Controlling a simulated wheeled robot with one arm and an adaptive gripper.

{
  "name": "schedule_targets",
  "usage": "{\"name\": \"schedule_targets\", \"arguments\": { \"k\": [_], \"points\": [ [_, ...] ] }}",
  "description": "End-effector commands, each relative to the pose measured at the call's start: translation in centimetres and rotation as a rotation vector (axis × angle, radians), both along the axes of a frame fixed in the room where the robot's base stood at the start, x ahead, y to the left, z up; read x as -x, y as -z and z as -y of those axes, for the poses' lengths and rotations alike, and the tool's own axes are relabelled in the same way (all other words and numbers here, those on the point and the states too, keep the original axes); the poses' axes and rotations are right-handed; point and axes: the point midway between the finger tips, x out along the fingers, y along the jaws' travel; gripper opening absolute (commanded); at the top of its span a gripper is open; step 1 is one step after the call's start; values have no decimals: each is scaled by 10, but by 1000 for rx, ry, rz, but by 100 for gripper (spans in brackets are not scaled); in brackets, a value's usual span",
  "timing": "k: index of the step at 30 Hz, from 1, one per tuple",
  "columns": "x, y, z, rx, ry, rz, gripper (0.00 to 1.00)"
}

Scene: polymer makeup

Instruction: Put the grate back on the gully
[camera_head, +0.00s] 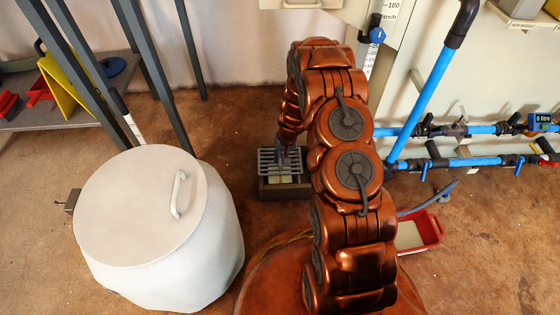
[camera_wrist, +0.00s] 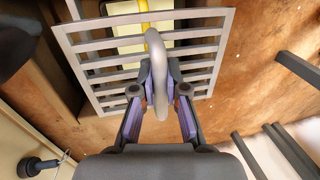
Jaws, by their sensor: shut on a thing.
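The grate (camera_head: 268,160) is a grey slotted metal plate with a raised curved handle. In the wrist view the grate (camera_wrist: 91,65) fills the top and its handle (camera_wrist: 157,45) stands between my fingers. My gripper (camera_wrist: 160,88) is shut on the handle. Whether the grate touches the rim cannot be told.
A large white lidded drum (camera_head: 150,230) stands to the left. A red tray (camera_head: 420,232) lies to the right of my arm. Blue pipes (camera_head: 460,130) run along the wall at right. A cream block and a yellow strip (camera_wrist: 146,25) show through the grate.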

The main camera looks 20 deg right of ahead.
Motion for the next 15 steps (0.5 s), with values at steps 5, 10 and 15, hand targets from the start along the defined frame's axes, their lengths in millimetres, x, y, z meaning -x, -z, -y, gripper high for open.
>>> {"name": "schedule_targets", "arguments": {
  "k": [5,10,15],
  "points": [
    [-1,9,0,1,0,2,0],
    [-1,9,0,1,1,3,0],
    [-1,13,0,0,0,2,0]
  ]
}}
